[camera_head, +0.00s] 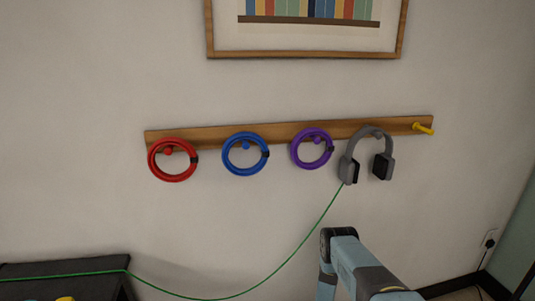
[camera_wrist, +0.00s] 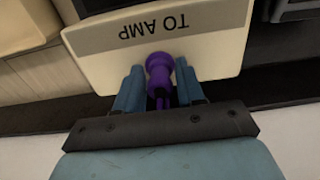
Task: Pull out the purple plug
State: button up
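The purple plug (camera_wrist: 160,72) shows in the wrist view, in front of a cream plate (camera_wrist: 224,62) labelled "TO AMP", whose lettering appears upside down. My gripper (camera_wrist: 160,78) has one blue finger on each side of the plug. The fingers look close against its sides, shut on it. The plug's far end meets the plate in the picture, but how deep it sits is hidden. In the head view neither the plug nor my gripper shows.
A wooden wall rail (camera_head: 215,133) holds red (camera_head: 172,175), blue (camera_head: 245,171) and purple (camera_head: 312,164) coiled rings and grey headphones (camera_head: 346,169). A green cable (camera_head: 284,261) hangs across the wall to a dark cabinet (camera_head: 80,266). A wall socket (camera_head: 489,239) is at right.

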grip_shut()
dwell(0.3)
jog(key=shift+r, duration=3)
